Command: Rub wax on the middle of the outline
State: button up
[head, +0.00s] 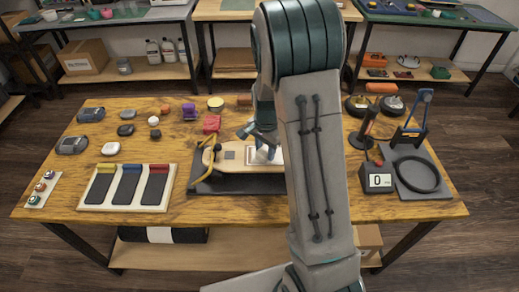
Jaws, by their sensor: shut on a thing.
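A light wooden board (213,162) lies on a dark mat (207,187) in the middle of the table. A small grey square patch (229,155) shows on it, and a pale, outlined area (249,154) lies just right of that patch. My gripper (263,150) is low over the board, at the right side of the outlined area. It is shut on a small pale block, perhaps the wax (262,157). I cannot tell whether the block touches the board. My arm hides the board's right part.
A tray with three coloured strips (128,187) lies left. A scale display (378,180), a black ring (416,174) and a blue stand (414,120) are right. Several small items crowd the back left.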

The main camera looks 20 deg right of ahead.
jog(key=shift+s+d+b, duration=0.1)
jog(key=shift+s+d, duration=0.2)
jog(key=shift+d, duration=0.8)
jog(key=shift+s+d+b, duration=0.15)
jog(key=shift+s+d, duration=0.2)
jog(key=shift+d, duration=0.7)
jog(key=shift+s+d+b, duration=0.1)
jog(key=shift+s+d, duration=0.2)
jog(key=shift+d, duration=0.8)
jog(key=shift+s+d+b, duration=0.2)
jog(key=shift+s+d, duration=0.05)
jog(key=shift+d, duration=0.55)
jog(key=shift+s+d+b, duration=0.15)
jog(key=shift+s+d, duration=0.05)
jog(key=shift+d, duration=0.6)
jog(key=shift+r+p, duration=2.25)
jog(key=shift+r, duration=0.75)
notch_tip(320, 180, up, 3)
jog(key=shift+f+p, duration=0.1)
jog(key=shift+p, duration=1)
